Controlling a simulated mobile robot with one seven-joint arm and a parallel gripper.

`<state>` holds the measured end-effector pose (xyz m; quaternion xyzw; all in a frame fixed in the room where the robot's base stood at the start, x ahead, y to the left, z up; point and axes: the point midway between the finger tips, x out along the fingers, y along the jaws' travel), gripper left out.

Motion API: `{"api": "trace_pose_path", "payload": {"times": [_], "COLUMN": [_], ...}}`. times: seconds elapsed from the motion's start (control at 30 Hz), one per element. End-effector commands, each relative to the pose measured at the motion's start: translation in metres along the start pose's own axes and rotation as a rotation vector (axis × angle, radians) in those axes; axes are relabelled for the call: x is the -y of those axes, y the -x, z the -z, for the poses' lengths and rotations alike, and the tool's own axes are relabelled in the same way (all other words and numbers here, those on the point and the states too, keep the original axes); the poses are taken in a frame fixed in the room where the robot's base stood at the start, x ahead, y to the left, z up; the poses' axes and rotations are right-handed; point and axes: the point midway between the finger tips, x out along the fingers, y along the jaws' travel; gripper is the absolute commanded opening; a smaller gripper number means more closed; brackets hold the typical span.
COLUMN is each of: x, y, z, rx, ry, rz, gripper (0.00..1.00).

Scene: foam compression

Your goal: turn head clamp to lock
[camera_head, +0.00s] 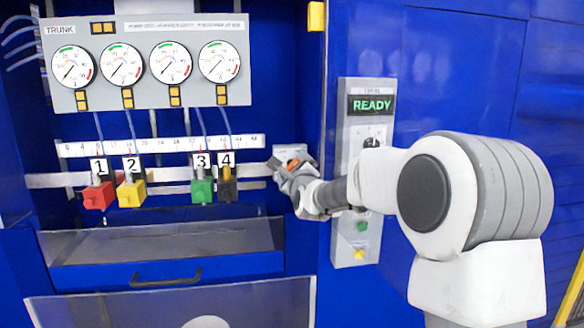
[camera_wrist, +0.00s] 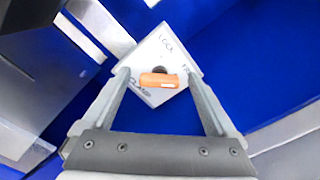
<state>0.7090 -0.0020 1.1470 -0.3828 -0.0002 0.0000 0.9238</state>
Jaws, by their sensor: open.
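The head clamp is an orange handle (camera_wrist: 159,80) on a pale plate (camera_wrist: 150,50) marked LOCK and other partly readable words. In the wrist view the handle lies across the plate, between and beyond the fingertips of my gripper (camera_wrist: 157,75). The fingers are spread apart with nothing clearly held. Whether they touch the handle I cannot tell. In the head view the plate (camera_head: 289,150) is at the right end of the rail, and my gripper (camera_head: 289,167) is in front of it, hiding much of the handle.
A panel with a green READY display (camera_head: 372,105) stands right of my gripper, partly behind my arm. Red (camera_head: 98,195), yellow (camera_head: 131,193), green (camera_head: 202,191) and black (camera_head: 227,190) numbered blocks hang on the rail to the left. A drawer (camera_head: 165,270) is below.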

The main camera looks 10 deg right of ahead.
Motion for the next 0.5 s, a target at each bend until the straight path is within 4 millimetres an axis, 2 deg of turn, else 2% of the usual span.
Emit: {"api": "trace_pose_path", "payload": {"times": [0.23, 0.27, 0.5], "x": [-0.0001, -0.0001, -0.0001], "y": [-0.0007, -0.0006, -0.0005], "z": [0.0002, 0.0002, 0.0001], "rx": [0.000, 0.000, 0.000], "ry": [0.000, 0.000, 0.000], "rz": [0.000, 0.000, 0.000], "gripper": [0.93, 0.89, 0.46]}}
